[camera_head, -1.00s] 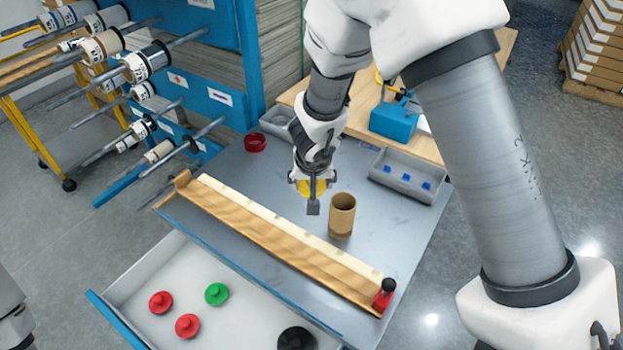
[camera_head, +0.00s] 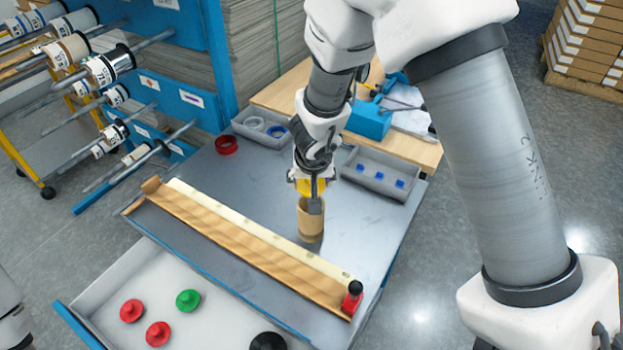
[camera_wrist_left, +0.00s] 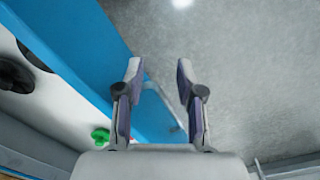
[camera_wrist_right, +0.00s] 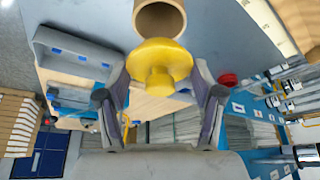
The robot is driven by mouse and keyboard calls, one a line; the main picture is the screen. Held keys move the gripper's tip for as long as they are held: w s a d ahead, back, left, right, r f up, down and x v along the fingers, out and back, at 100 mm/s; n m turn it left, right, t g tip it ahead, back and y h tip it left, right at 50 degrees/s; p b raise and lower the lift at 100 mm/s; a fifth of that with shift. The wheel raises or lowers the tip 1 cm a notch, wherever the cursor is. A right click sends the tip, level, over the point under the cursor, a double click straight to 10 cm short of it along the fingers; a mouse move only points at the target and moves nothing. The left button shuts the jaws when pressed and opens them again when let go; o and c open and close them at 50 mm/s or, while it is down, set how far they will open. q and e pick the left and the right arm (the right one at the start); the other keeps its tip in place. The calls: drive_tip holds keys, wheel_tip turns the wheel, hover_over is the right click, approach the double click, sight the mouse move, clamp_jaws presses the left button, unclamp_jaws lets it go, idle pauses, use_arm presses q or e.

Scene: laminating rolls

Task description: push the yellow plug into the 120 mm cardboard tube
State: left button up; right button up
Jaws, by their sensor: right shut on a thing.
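The cardboard tube (camera_head: 311,226) stands upright on the grey table top (camera_head: 225,195). My right gripper (camera_head: 313,198) is above it, shut on the yellow plug (camera_head: 303,187). In the right wrist view the plug (camera_wrist_right: 158,62) sits between the fingers, and the tube's open mouth (camera_wrist_right: 160,20) shows just past its flange, partly covered. The plug is at the tube's mouth, not visibly inside; I cannot tell whether they touch. My left gripper (camera_wrist_left: 159,68) is open and empty in the left wrist view, over the drawer's blue edge and floor.
A long wooden rule (camera_head: 240,245) lies in front of the tube, with a red stop (camera_head: 352,299) at its right end. An open drawer (camera_head: 110,285) holds red, green and black plugs. A grey bin with blue pieces (camera_head: 380,178) stands at the back right.

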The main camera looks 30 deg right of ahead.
sight(311, 219)
drive_tip(key=shift+a+f, duration=0.15)
drive_tip(key=shift+f, duration=0.2)
drive_tip(key=shift+f+b, duration=0.75)
drive_tip(key=shift+b, duration=0.2)
wheel_tip(311, 219, down, 4)
drive_tip(key=b, duration=0.4)
drive_tip(key=shift+s+r, duration=0.1)
drive_tip(key=shift+r, duration=0.05)
